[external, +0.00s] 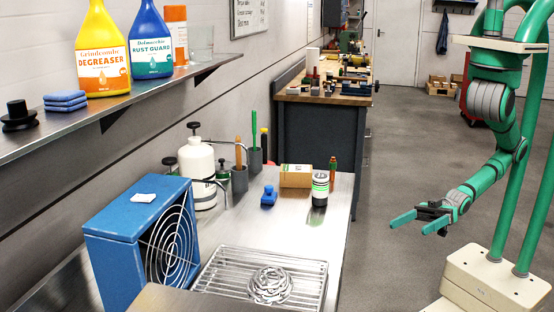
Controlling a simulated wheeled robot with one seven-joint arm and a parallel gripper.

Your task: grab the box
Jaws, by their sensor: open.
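A small brown cardboard box (296,176) sits on the steel bench near its far edge. A black and white can stands just in front of its right end. My gripper (405,224) is open and empty over the floor, to the right of the bench. Its two green fingers point left, toward the bench. A wide gap lies between the fingers and the box.
The steel bench (338,225) also holds a can (320,188), a blue brush-like item (269,196), a white pump bottle (197,170), a wire rack (222,277) and a blue fan box (115,225). A wooden-topped workbench (325,95) stands behind. The floor between bench and arm is clear.

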